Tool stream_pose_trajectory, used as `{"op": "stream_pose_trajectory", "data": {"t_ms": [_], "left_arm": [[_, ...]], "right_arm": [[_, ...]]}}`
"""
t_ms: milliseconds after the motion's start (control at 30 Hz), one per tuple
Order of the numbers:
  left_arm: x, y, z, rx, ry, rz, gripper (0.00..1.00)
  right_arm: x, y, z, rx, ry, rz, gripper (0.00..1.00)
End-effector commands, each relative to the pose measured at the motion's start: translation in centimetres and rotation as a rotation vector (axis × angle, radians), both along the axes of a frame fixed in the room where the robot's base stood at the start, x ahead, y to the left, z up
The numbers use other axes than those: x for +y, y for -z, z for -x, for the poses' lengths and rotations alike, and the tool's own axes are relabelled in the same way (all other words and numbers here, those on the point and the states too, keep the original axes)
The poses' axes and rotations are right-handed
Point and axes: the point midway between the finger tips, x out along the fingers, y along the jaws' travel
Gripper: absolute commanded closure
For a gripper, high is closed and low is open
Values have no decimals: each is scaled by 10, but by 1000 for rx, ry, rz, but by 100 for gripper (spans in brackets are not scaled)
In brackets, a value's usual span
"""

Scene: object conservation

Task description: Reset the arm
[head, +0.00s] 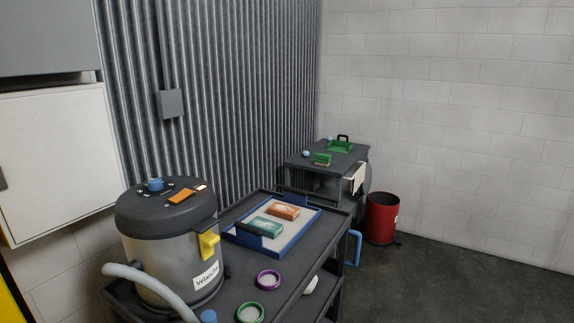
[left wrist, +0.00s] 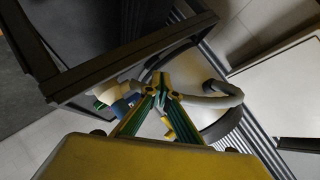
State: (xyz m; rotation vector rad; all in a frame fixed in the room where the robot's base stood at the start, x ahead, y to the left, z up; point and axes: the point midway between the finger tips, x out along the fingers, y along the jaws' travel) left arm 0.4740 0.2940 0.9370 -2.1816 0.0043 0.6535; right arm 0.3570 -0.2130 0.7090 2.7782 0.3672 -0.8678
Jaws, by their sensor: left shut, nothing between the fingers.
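My left gripper (left wrist: 161,82) shows in the left wrist view, its green and yellow fingers closed together with nothing between them. Behind the fingers are the grey hose (left wrist: 222,98) and part of the vacuum canister. Whether the fingers touch the hose is hard to tell. Neither arm shows in the head view, and my right gripper is in no frame.
The canister (head: 165,255) stands on a dark cart (head: 310,268), beside a blue-rimmed tray (head: 236,241) holding two boxes. Purple (head: 268,280) and green (head: 250,312) rings lie in front. A second cart (head: 300,160) and red bin (head: 382,217) stand farther back. Floor at right is clear.

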Motion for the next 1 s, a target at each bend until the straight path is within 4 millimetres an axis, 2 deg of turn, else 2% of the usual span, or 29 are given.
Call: {"op": "stream_pose_trajectory", "data": {"t_ms": [33, 200, 533, 700, 1000], "left_arm": [[11, 13, 16, 53, -28, -1, 100], [37, 43, 60, 196, -95, -15, 100], [73, 77, 134, 408, -185, -44, 100], [52, 102, 121, 378, -140, 32, 100], [10, 151, 110, 323, -69, 200, 100]], "right_arm": [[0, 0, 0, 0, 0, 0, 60], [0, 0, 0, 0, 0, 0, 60], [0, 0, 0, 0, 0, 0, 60], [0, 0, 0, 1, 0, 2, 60], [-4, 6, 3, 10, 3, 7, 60]]}}
